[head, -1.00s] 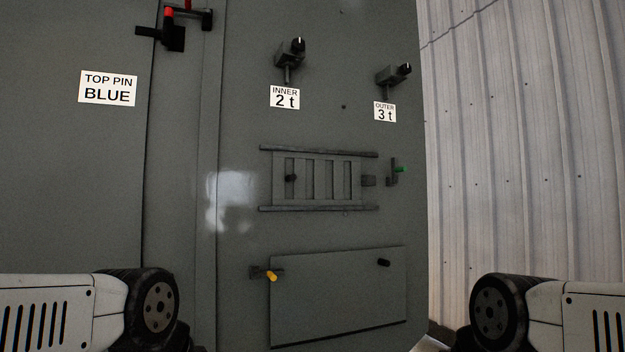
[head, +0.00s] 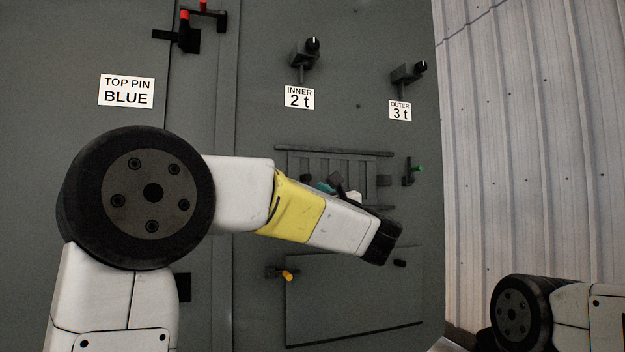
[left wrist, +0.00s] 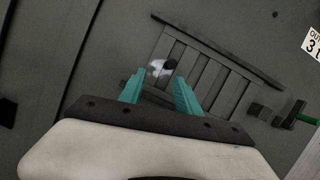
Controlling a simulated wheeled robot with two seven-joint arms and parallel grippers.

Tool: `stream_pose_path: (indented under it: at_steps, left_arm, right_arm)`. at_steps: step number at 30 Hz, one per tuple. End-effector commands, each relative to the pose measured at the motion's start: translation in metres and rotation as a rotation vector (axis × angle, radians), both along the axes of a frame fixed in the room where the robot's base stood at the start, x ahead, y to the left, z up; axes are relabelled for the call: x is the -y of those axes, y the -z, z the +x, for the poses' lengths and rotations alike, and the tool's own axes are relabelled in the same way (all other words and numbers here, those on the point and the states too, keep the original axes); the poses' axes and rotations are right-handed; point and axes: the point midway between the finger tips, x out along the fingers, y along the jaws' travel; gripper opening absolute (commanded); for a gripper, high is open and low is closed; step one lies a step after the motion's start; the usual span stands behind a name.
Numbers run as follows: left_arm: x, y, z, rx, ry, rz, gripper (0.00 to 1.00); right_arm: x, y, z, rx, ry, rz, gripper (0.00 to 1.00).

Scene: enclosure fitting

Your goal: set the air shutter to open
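The air shutter (head: 358,168) is a grey slatted plate between two horizontal rails on the cabinet front. My left arm hides its lower left part and its knob in the head view. In the left wrist view the slats (left wrist: 213,80) run tilted, with a pale bright spot, perhaps the knob, at their left end. My left gripper (left wrist: 159,80) has two teal fingers apart, with nothing visibly held between them. It is in front of the shutter's left end; contact cannot be told. In the head view its fingers (head: 340,190) are partly hidden. My right gripper is out of view.
A green-handled latch (head: 413,170) sits right of the shutter. A yellow-handled latch (head: 286,274) is beside the lower door (head: 350,300). Above are two black-knobbed fittings labelled INNER 2 t (head: 299,98) and OUTER 3 t (head: 400,111). A red-handled pin (head: 184,30) is upper left.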

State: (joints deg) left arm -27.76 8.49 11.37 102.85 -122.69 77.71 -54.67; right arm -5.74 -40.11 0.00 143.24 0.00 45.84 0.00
Motion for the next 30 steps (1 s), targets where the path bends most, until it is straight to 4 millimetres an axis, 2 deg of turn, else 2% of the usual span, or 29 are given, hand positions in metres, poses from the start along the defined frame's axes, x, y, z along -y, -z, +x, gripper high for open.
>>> stream_pose_path:
  at_steps: [2, 5, 18, 30]
  left_arm:
    - [0.012, -0.008, 0.002, 0.023, 0.006, 0.044, 0.4]
    - [0.014, -0.014, 0.006, 0.034, 0.007, 0.063, 0.4]
    - [-0.014, -0.037, 0.058, 0.033, 0.008, 0.06, 0.4]
    - [-0.018, -0.041, 0.066, 0.033, 0.009, 0.06, 0.4]
  right_arm:
    - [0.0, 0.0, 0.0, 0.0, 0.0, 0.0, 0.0]
    - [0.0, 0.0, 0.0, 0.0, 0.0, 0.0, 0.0]
    - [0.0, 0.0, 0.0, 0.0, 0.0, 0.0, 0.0]
    - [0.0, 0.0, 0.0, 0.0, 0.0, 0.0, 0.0]
